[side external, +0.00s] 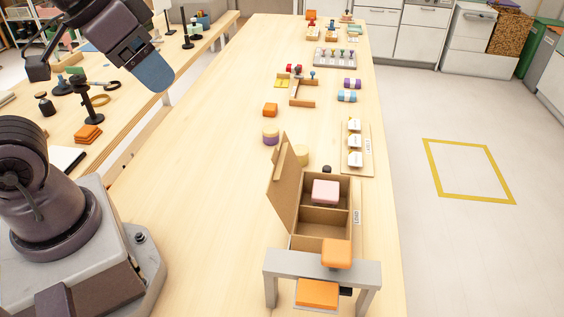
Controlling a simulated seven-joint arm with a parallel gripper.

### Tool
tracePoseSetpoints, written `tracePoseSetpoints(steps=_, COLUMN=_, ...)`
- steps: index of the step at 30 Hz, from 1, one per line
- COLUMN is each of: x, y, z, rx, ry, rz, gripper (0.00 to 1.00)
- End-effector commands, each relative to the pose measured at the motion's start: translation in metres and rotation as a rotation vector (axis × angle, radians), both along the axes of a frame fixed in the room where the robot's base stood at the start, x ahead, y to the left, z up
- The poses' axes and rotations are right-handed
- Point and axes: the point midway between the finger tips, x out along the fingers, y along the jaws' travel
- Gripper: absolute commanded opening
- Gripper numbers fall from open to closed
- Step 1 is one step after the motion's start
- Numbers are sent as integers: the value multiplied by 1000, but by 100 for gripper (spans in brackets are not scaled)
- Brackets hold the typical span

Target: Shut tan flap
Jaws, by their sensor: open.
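The tan flap (284,188) stands up along the left side of a tan cardboard box (329,219), tilted a little to the left. The box is open, so its inside and a divider show. A pink block (326,191) sits in the far compartment, and the near compartment looks empty. My gripper (154,72) is open and empty at the upper left, high above the table and well apart from the flap. Only one blue fingertip shows clearly.
A grey bench (322,268) bearing an orange block (336,252) stands at the near end of the box. A white-block tray (357,171) lies behind right. Table left of the flap is clear.

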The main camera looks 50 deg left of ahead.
Motion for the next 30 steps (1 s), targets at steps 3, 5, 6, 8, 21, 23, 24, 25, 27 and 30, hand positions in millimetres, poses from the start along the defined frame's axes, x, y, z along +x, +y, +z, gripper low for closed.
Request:
tracePoseSetpoints(steps=3, x=0, y=0, z=0, rx=0, ry=0, rz=0, gripper=67)
tracePoseSetpoints(steps=5, x=0, y=0, z=0, rx=0, ry=0, rz=0, gripper=67)
tracePoseSetpoints(steps=6, x=0, y=0, z=0, rx=0, ry=0, rz=0, gripper=67)
tracePoseSetpoints(steps=8, x=0, y=0, z=0, rx=0, ry=0, rz=0, gripper=67)
tracePoseSetpoints(steps=21, x=1, y=0, z=-5, rx=0, ry=23, rz=1, gripper=31)
tracePoseSetpoints(steps=23, x=3, y=0, z=-10, rx=1, ry=53, rz=0, gripper=17)
tracePoseSetpoints(steps=24, x=6, y=0, z=-14, rx=2, ry=77, rz=0, gripper=8)
tracePoseSetpoints(steps=25, x=9, y=0, z=-16, rx=2, ry=95, rz=0, gripper=1)
tracePoseSetpoints(steps=27, x=18, y=-1, z=-23, rx=6, ry=143, rz=-3, gripper=0)
tracePoseSetpoints(steps=30, x=35, y=-2, z=-31, rx=12, ry=213, rz=-13, gripper=0)
